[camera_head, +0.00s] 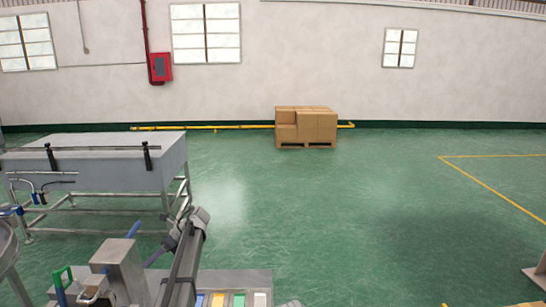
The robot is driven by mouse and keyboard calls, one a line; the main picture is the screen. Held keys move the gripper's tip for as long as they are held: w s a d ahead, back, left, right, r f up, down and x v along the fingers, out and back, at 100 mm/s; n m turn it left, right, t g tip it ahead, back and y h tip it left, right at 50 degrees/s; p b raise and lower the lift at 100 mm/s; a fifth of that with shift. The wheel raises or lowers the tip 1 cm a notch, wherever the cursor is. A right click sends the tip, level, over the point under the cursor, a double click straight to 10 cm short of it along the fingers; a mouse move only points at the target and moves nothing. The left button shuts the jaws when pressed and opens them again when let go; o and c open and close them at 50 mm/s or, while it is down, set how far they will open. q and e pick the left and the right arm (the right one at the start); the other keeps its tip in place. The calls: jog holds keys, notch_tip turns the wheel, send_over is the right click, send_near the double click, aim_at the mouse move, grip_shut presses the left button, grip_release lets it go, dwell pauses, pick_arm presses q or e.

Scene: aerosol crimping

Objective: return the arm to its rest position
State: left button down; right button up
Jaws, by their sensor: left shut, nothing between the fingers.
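My left gripper (199,218) shows small at the lower left, at the upper end of a dark grey bar-like form. It is shut and holds nothing. It is above a steel machine (120,268) at the bottom edge and apart from the grey table behind it. My right gripper is not in view.
A grey steel table (95,160) on a tubular frame stands at the left. Yellow, green and white blocks or buttons (239,299) lie along the machine's front. Cardboard boxes (306,126) stand on a pallet by the wall. The green floor (370,220) is clear in the middle.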

pick_arm(q)
jog(key=s+d+f+n+t+h, duration=0.1)
jog(key=s+d+f+n+h, duration=0.2)
jog(key=s+d, duration=0.7)
jog(key=s+d+f+n+t+h+b, duration=0.1)
jog(key=s+d+f+n+h, duration=0.1)
jog(key=s+d+f+n, duration=0.2)
jog(key=s+d+f+n+t+h, duration=0.2)
jog(key=s+d+n, duration=0.6)
jog(key=s+d, duration=0.8)
jog(key=d+f+h, duration=0.1)
jog(key=d, duration=0.4)
jog(key=shift+s+d+f+n+h+b, duration=0.2)
jog(key=shift+s+f+n+h+b, duration=0.1)
